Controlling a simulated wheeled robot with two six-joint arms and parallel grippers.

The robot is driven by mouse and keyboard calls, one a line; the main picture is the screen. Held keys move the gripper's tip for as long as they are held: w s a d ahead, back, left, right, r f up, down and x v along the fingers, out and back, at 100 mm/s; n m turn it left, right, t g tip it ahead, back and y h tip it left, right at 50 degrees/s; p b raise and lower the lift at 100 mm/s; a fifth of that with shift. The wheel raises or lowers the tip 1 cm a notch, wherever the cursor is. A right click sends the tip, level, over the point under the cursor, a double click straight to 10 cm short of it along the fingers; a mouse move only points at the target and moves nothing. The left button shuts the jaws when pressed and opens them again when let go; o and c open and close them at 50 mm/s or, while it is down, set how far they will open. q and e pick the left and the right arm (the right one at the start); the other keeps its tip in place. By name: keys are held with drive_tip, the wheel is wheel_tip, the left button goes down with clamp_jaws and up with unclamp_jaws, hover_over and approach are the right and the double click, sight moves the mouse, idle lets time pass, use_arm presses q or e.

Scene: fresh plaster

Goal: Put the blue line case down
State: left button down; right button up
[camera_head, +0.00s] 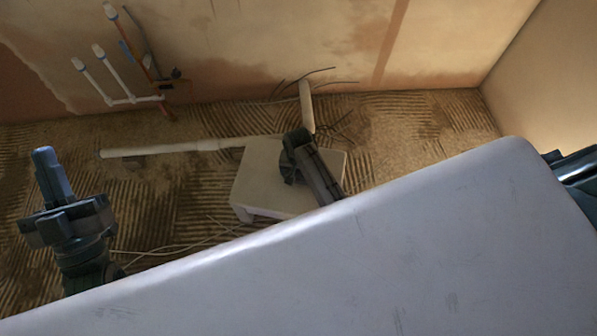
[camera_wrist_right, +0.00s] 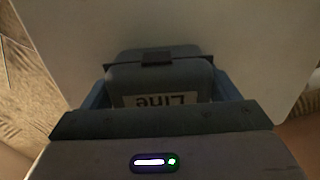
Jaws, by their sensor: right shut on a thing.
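The blue line case (camera_wrist_right: 158,80) is a dark blue-grey case with a pale label reading "Line", upside down in the right wrist view. My right gripper (camera_wrist_right: 160,92) is shut on it, with a blue finger at each side. A pale flat top lies beyond the case; I cannot tell whether the case touches it. In the head view a dark shape (camera_head: 300,160) shows over the white stool (camera_head: 258,178), but I cannot separate case from gripper there. My left gripper (camera_head: 48,178) is away to the left, fingers together and empty.
A large pale smooth surface fills the lower right of the head view and hides much of the floor. A white pipe (camera_head: 180,148) lies on the ridged floor left of the stool. Loose wires lie around. Capped pipes (camera_head: 122,80) stand at the back wall.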

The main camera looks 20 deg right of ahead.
drive_tip(key=shift+f, duration=0.1)
drive_tip(key=o, duration=1)
